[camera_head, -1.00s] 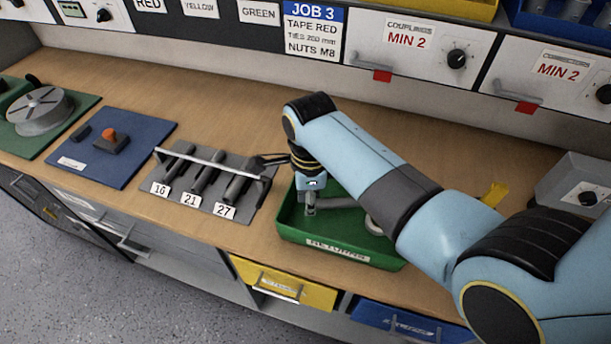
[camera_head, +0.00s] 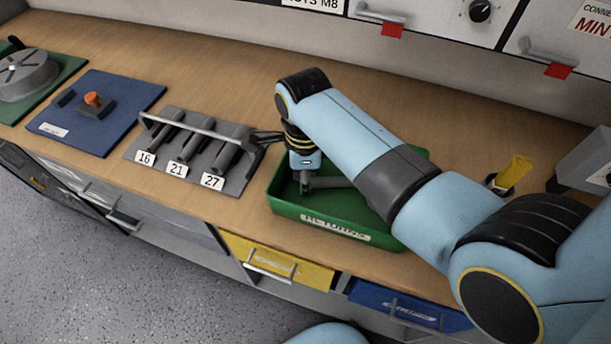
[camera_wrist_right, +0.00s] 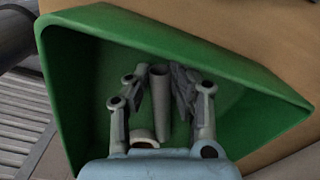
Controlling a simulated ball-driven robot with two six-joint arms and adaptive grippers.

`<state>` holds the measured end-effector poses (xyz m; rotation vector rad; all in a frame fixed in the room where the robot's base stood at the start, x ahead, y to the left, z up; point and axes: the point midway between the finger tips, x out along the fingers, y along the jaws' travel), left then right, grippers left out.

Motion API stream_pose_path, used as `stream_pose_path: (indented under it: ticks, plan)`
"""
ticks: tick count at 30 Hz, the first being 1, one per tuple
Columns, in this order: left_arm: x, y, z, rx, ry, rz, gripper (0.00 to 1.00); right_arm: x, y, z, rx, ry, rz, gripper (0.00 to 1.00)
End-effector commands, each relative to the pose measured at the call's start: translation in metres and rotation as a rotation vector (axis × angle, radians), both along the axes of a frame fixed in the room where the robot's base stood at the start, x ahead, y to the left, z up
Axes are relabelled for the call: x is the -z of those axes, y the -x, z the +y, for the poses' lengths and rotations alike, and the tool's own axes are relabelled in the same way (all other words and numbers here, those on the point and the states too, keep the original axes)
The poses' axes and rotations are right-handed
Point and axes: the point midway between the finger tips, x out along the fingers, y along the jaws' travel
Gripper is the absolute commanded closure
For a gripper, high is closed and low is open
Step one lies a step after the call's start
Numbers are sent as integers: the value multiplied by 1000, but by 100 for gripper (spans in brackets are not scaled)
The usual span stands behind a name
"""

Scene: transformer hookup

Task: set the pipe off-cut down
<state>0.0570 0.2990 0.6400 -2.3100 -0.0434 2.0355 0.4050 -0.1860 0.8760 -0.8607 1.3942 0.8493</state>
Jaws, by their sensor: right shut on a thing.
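The pipe off-cut (camera_wrist_right: 160,88) is a grey tube lying between the fingers of my right gripper (camera_wrist_right: 160,82) in the right wrist view. The gripper is shut on it. The tray's green wall (camera_wrist_right: 60,95) surrounds the fingers in the wrist view. I cannot tell whether the off-cut touches the tray floor. My left gripper is not in view.
A pale curved piece (camera_wrist_right: 144,138) lies in the tray near my gripper's base. A grey rack (camera_head: 200,150) labelled 16, 21 and 27 stands left of the tray. A blue mat (camera_head: 120,118) lies farther left. A yellow object (camera_head: 514,172) stands to the right.

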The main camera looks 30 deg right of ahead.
Motion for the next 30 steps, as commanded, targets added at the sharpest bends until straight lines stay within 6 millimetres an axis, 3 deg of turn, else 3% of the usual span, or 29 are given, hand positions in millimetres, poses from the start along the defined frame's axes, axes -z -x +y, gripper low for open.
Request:
stream_pose_path:
  ticks: [2, 3, 7, 15, 19, 30]
  plan:
    - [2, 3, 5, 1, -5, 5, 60, 3, 0, 0, 0, 0, 1, 100]
    - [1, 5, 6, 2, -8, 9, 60, 3, 0, 0, 0, 0, 1, 74]
    - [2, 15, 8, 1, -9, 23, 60, 2, 0, -1, 0, 1, 0, 57]
    - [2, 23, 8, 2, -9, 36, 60, 2, 0, -1, 0, 1, 0, 56]
    - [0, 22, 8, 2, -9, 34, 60, -8, -1, 0, 0, 0, -2, 56]
    - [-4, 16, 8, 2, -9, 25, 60, -87, -1, 1, 0, 0, -4, 56]
